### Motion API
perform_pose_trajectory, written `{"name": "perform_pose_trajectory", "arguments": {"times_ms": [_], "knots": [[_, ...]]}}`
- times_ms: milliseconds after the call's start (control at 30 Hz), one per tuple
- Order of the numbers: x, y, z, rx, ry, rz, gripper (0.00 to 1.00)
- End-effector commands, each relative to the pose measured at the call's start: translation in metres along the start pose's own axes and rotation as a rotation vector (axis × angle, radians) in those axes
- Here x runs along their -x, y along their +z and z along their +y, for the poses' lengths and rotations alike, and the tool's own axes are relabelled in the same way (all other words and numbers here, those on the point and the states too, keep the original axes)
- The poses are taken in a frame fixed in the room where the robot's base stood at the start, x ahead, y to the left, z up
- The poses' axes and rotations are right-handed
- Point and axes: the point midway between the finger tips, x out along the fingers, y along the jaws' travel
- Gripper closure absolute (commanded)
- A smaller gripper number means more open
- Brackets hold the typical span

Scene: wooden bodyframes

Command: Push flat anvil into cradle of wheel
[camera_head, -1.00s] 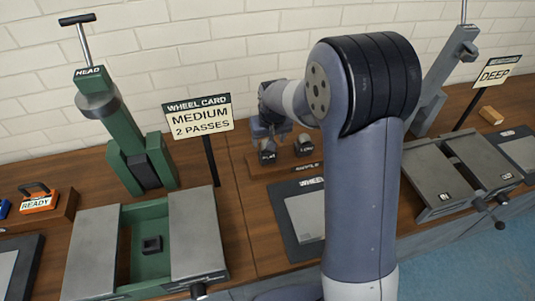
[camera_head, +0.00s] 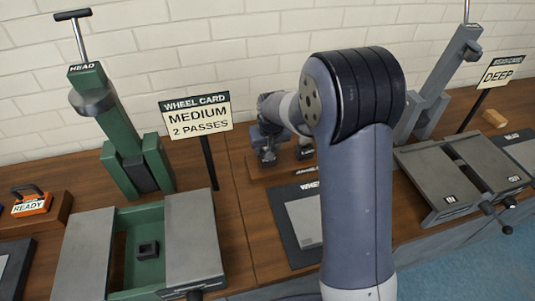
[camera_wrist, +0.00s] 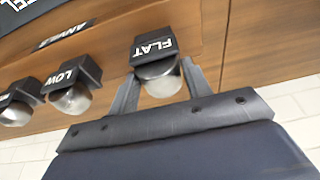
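The flat anvil (camera_wrist: 160,78), a silver roller with a black block labelled FLAT, sits on the wooden anvil rack (camera_wrist: 215,25). My gripper (camera_wrist: 158,72) has one finger on each side of it; the fingers look spread, with narrow gaps beside the roller. In the head view my gripper (camera_head: 268,158) is low at the rack and covers much of the anvil. The green wheel stand (camera_head: 130,150) marked HEAD is at left. A small dark square socket (camera_head: 148,249), which looks like the cradle, lies in its green base between two grey plates and appears empty.
The low anvil (camera_wrist: 70,90) and another anvil (camera_wrist: 15,112) stand beside the flat one. The wheel card (camera_head: 196,115) reads MEDIUM, 2 PASSES, on a post between rack and green stand. A grey machine (camera_head: 455,185) is at right, an orange READY block (camera_head: 31,205) at left.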

Motion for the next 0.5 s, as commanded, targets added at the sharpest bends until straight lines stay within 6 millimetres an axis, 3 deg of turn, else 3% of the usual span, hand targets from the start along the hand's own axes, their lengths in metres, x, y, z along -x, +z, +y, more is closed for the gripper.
{"name": "perform_pose_trajectory", "arguments": {"times_ms": [367,500], "knots": [[0.0001,0.0001,0.0000,0.000,0.000,0.000,0.84],[0.0017,-0.0014,-0.0001,0.000,0.000,0.004,0.84]]}}
